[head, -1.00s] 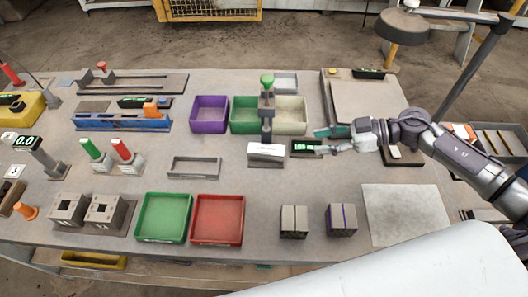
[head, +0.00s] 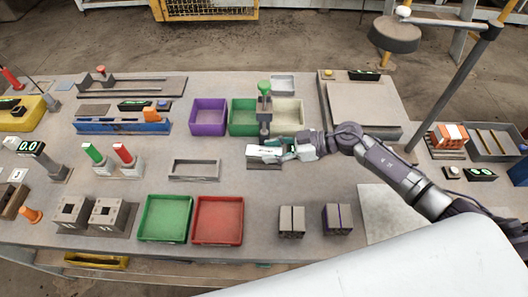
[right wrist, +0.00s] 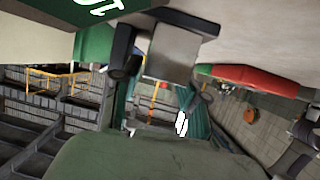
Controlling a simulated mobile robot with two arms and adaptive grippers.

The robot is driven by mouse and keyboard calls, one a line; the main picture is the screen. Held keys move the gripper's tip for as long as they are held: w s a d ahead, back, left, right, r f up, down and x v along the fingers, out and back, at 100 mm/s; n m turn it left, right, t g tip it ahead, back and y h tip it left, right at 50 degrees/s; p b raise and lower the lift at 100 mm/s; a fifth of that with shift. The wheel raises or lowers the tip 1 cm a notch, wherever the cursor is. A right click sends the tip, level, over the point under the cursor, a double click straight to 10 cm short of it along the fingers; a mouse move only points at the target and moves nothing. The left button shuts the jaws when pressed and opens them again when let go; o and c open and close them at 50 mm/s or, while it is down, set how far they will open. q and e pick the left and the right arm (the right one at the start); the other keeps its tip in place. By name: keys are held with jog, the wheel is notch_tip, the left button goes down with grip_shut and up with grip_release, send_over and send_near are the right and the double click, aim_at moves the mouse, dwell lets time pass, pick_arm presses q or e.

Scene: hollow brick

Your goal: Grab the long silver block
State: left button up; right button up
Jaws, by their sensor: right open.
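The long silver block (head: 260,151) lies on a grey base below the green-topped press, in the middle of the table. My right gripper (head: 280,148) reaches in from the right and is at the block's right end, overlapping it in the head view. In the right wrist view a grey block face (right wrist: 172,52) shows between dark finger pads; I cannot tell whether they touch it. The right gripper is open. My left gripper is not in view.
The green-topped press (head: 264,105) stands directly behind the block. Purple (head: 208,133) and red (head: 217,241) trays lie nearby. Two pairs of small grey blocks (head: 292,221) stand in front. The table between the block and these is clear.

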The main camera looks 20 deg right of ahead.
jog(key=shift+w+a+f, duration=0.2)
jog(key=shift+a, duration=0.15)
jog(key=shift+d, duration=0.1)
jog(key=shift+c, duration=0.4)
grip_shut()
jog(key=shift+r, duration=0.15)
